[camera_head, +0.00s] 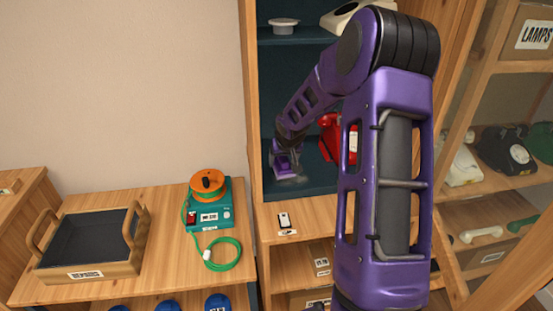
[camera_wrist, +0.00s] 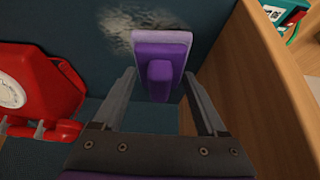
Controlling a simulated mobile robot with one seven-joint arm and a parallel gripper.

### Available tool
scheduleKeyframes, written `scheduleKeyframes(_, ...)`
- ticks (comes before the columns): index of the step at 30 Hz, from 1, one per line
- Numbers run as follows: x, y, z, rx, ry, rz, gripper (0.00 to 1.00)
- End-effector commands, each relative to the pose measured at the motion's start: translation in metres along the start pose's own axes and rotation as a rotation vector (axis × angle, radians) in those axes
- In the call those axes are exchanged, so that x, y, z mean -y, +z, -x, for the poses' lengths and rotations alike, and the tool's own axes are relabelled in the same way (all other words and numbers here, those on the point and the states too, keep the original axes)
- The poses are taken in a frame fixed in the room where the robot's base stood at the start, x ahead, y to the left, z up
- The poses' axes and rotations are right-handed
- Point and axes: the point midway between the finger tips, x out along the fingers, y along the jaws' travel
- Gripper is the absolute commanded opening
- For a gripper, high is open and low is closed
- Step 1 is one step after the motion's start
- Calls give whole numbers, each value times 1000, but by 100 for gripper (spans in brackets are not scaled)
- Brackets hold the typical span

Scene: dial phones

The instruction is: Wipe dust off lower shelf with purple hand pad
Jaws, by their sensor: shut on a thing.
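The purple hand pad (camera_wrist: 163,45) has a pale lilac edge and a raised handle. My gripper (camera_wrist: 160,75) is shut on that handle. In the head view the pad (camera_head: 286,161) is low in the left part of the dark teal cabinet, at the lower shelf (camera_head: 313,181). A pale grey, mottled dust patch (camera_wrist: 135,22) lies beside and beyond the pad in the wrist view. It also shows by the pad in the head view (camera_head: 298,181). The pad's underside is hidden, so I cannot tell whether it touches the shelf.
A red dial phone (camera_head: 333,137) stands on the lower shelf, right of the pad; it is at the left in the wrist view (camera_wrist: 38,85). The wooden cabinet side (camera_wrist: 245,90) is close on the other side. A pale dish (camera_head: 284,26) sits on the upper shelf.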

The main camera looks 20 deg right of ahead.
Motion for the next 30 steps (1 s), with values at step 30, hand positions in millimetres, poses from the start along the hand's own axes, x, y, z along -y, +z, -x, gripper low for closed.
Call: scheduleKeyframes(30, -62, -2, 5, 1, 1, -4, 14)
